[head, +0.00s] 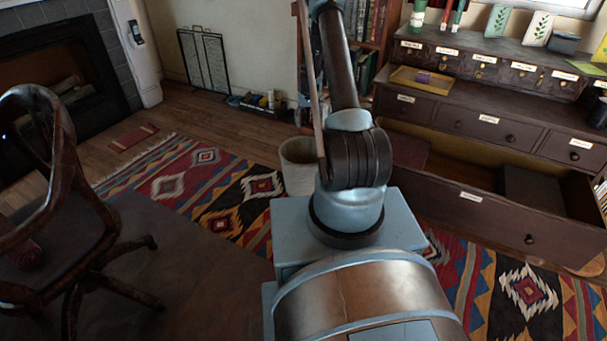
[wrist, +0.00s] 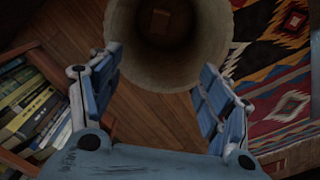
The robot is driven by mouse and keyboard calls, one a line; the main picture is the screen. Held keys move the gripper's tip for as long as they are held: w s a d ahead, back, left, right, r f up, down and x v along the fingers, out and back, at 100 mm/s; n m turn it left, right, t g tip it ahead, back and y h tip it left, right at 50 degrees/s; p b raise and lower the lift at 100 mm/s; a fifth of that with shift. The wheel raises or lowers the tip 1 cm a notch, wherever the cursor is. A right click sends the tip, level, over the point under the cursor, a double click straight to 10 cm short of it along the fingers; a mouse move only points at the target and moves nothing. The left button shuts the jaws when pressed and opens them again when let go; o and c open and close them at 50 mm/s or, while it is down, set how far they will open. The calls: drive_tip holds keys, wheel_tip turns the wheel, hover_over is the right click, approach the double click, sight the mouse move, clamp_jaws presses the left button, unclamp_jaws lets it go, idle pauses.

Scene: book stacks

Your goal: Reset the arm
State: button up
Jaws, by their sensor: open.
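My arm rises from the blue base in the middle of the head view, and its upper part runs up out of the top of the picture. My gripper is not visible in the head view. In the wrist view my gripper (wrist: 160,85) is open, with its two blue fingers wide apart and nothing between them. It points down toward a pale round bin (wrist: 216,62) on the wooden floor. The bin also shows in the head view (head: 298,168), partly hidden behind my arm.
A dark desk has a large lower drawer (head: 480,202) pulled open at the right. A bookshelf with books (wrist: 32,105) is close at the left of the wrist view. A wooden chair (head: 55,190) stands at the left. A patterned rug (head: 225,195) covers the floor.

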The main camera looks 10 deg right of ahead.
drive_tip(key=shift+r, duration=0.8)
drive_tip(key=shift+r, duration=0.1)
drive_tip(key=s+r, duration=0.7)
drive_tip(key=r, duration=0.5)
drive_tip(key=s+r, duration=0.7)
drive_tip(key=r, duration=0.5)
drive_tip(key=s+r+t, duration=0.1)
drive_tip(key=s+r, duration=0.3)
drive_tip(key=s, duration=0.5)
drive_tip(key=s+r, duration=0.5)
drive_tip(key=s, duration=0.3)
drive_tip(key=s+f, duration=0.3)
drive_tip(key=s, duration=0.9)
drive_tip(key=s+f+m+t, duration=0.1)
drive_tip(key=s+f, duration=0.2)
drive_tip(key=s, duration=1)
drive_tip(key=shift+s+a+f+m, duration=0.15)
drive_tip(key=shift+s+a+m, duration=0.15)
drive_tip(key=shift+a, duration=0.15)
drive_tip(key=shift+w, duration=0.1)
